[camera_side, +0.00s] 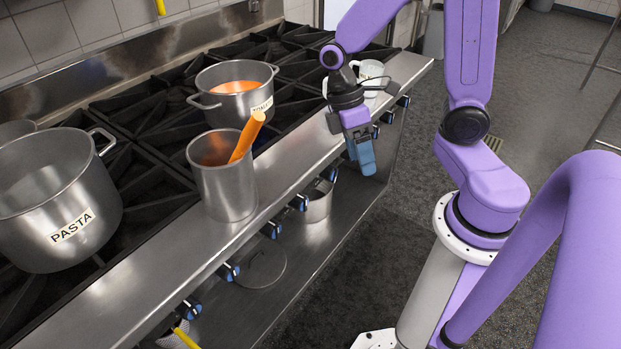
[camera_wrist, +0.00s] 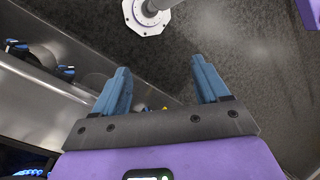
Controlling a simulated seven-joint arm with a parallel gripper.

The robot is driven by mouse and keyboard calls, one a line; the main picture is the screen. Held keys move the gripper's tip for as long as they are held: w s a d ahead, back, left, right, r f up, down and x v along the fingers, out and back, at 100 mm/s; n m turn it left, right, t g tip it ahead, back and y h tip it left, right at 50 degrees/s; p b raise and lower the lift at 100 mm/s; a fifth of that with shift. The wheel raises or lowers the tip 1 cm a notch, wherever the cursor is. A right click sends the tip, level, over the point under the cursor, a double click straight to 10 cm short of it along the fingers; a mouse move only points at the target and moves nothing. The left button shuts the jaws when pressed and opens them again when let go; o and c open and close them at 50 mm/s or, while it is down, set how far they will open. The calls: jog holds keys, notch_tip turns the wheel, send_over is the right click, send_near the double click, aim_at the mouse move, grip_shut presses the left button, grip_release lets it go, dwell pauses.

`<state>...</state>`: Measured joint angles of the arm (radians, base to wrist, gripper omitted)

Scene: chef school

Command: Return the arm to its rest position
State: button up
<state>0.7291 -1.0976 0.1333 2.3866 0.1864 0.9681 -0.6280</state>
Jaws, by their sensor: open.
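My gripper (camera_side: 364,157) hangs in the air just past the front edge of the stove counter in the side view, with its blue fingers pointing down. In the wrist view my gripper (camera_wrist: 162,88) has its two blue fingers apart, with nothing between them. My purple arm reaches from its base on the right over to the counter edge.
The stove counter (camera_side: 290,165) holds a pot labelled PASTA (camera_side: 52,200), a pot with orange contents (camera_side: 236,92) and a metal container (camera_side: 222,178) with an orange handle in it. A white cup (camera_side: 371,72) stands near my wrist. Blue knobs (camera_side: 229,271) line the front.

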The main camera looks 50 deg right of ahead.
jog(key=s+a+r+n+t, duration=0.2)
jog(key=s+a+r+t, duration=0.2)
jog(key=s, duration=0.5)
jog(key=shift+a+r+n, duration=0.3)
jog(key=shift+a+r, duration=0.2)
jog(key=shift+r, duration=0.25)
